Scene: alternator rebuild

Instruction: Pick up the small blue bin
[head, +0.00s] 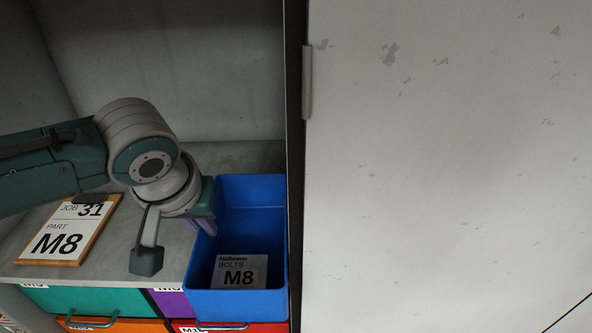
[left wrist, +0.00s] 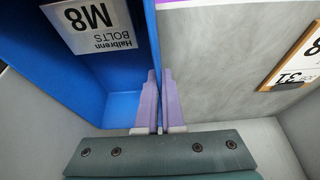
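The small blue bin (head: 262,190) stands upright on a grey shelf, against the right side of the compartment in the head view. My left gripper (head: 203,226) is at the bin's left wall. In the left wrist view, its purple fingers (left wrist: 159,101) are close together on either side of the blue bin's (left wrist: 110,75) wall, one inside and one outside, and look closed on it. The fingertips are partly hidden in the head view. My right gripper is in neither view.
A wood-backed card reading JOB 31 PART M8 (head: 62,240) lies on the shelf (head: 115,250) at left. A pale door or panel (head: 450,160) fills the right side, close beside the bin.

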